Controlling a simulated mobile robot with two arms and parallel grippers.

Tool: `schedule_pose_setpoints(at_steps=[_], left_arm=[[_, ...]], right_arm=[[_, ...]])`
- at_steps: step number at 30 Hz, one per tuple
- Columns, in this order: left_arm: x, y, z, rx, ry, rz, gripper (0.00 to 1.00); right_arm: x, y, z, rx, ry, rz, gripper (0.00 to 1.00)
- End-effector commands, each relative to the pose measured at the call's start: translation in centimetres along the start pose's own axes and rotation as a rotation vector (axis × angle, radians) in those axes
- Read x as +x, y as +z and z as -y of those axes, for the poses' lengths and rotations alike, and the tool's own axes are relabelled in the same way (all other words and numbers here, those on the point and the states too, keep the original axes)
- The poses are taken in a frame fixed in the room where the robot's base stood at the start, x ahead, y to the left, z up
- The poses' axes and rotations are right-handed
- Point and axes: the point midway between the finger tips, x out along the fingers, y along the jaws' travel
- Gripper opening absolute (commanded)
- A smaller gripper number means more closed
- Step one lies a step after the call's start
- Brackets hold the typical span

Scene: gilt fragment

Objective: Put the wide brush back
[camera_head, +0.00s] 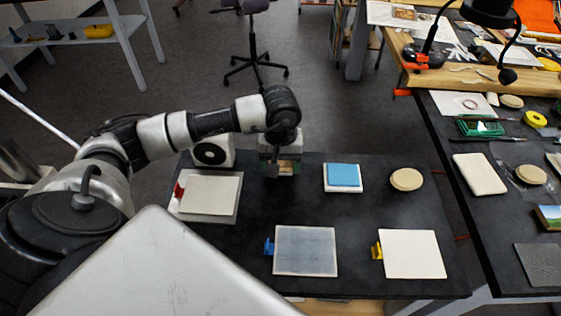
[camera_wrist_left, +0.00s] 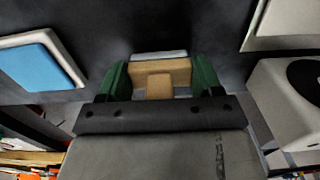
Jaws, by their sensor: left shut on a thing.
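My left gripper (camera_head: 284,170) is over the back middle of the dark table (camera_head: 215,265), between the white box with a black disc and the blue pad. In the left wrist view its green fingers (camera_wrist_left: 160,80) are shut on the wide brush (camera_wrist_left: 175,69), a tan wooden piece with a pale strip along its far edge. A little of the brush's tan wood (camera_head: 285,166) shows between the fingers in the head view. I cannot tell whether the brush touches the table. My right gripper is not in view.
A white box (camera_head: 228,151), a pale board with a red clip (camera_head: 212,194), a blue pad (camera_head: 344,175) on a white tray and a round tan disc (camera_head: 407,179) surround it. Grey (camera_head: 305,250) and cream (camera_head: 413,254) boards lie in front. A cluttered bench (camera_head: 500,205) stands right.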

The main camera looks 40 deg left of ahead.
Motion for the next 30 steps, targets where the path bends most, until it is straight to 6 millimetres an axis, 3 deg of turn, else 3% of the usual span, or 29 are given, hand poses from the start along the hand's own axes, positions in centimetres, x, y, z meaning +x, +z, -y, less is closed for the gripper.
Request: schedule_pose_setpoints(at_steps=[13,14,18,30], left_arm=[[1.3,0.0,0.0,0.001,0.000,-0.001,0.47],[1.1,0.0,0.0,0.000,-0.001,-0.001,0.70],[1.1,0.0,0.0,0.000,-0.001,-0.001,0.91],[0.3,-0.1,0.0,0.000,0.001,-0.004,0.91]], right_arm=[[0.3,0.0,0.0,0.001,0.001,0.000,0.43],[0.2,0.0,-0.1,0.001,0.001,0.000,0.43],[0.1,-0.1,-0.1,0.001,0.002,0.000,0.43],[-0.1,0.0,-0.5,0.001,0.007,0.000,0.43]])
